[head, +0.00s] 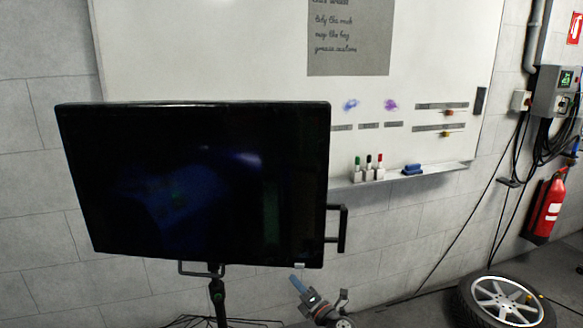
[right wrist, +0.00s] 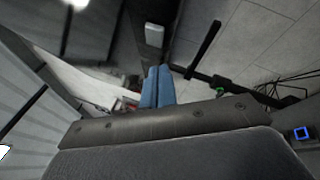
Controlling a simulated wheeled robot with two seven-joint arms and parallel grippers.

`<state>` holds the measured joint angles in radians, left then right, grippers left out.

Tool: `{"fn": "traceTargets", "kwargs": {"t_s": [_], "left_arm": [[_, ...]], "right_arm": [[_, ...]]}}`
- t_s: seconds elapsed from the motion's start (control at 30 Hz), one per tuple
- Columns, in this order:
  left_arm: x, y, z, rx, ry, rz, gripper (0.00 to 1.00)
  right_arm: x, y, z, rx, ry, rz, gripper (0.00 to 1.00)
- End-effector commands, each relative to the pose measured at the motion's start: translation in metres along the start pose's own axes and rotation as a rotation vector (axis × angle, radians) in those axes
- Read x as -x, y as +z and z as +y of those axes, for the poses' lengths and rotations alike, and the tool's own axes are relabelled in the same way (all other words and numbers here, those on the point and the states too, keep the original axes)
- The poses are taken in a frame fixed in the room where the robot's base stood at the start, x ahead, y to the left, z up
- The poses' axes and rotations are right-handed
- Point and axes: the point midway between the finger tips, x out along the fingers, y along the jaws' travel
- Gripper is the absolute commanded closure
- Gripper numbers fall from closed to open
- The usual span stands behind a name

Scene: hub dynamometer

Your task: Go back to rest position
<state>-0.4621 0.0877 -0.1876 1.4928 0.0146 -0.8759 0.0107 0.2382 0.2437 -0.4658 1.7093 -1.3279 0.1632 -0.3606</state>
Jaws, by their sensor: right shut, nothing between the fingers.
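My right gripper (head: 299,285) shows at the bottom of the head view, just below the lower right corner of a dark monitor. Its blue fingers are together with nothing between them. In the right wrist view the two blue fingers (right wrist: 157,88) lie side by side, closed and empty. The gripper appears clear of other objects. My left gripper is in neither view.
The black monitor (head: 190,190) on a stand fills the left middle. Behind it hangs a whiteboard (head: 230,60) with markers (head: 368,172) on its ledge. A wheel (head: 505,302) lies on the floor at the lower right, near a red fire extinguisher (head: 546,207).

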Motion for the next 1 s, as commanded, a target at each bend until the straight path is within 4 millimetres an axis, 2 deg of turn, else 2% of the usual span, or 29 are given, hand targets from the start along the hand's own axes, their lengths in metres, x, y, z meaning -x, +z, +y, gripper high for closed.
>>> {"fn": "traceTargets", "kwargs": {"t_s": [0.27, 0.47, 0.57, 0.67, 0.8, 0.97, 1.0], "left_arm": [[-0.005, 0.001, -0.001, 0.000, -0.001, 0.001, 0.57], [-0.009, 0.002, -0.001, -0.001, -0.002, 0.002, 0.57], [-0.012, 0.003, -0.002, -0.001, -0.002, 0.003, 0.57], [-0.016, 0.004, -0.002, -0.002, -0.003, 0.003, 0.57], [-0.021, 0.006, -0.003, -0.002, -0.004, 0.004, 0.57], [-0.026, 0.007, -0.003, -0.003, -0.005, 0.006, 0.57], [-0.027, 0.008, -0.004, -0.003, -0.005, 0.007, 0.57]], "right_arm": [[0.028, -0.007, -0.047, -0.180, -0.079, -0.092, 1.00], [0.061, -0.018, -0.096, -0.357, -0.167, -0.186, 1.00], [0.087, -0.028, -0.130, -0.474, -0.232, -0.255, 1.00], [0.123, -0.044, -0.172, -0.614, -0.316, -0.342, 1.00], [0.181, -0.073, -0.229, -0.810, -0.444, -0.475, 1.00], [0.252, -0.114, -0.284, -1.009, -0.588, -0.624, 1.00], [0.271, -0.125, -0.297, -1.054, -0.627, -0.662, 1.00]]}}
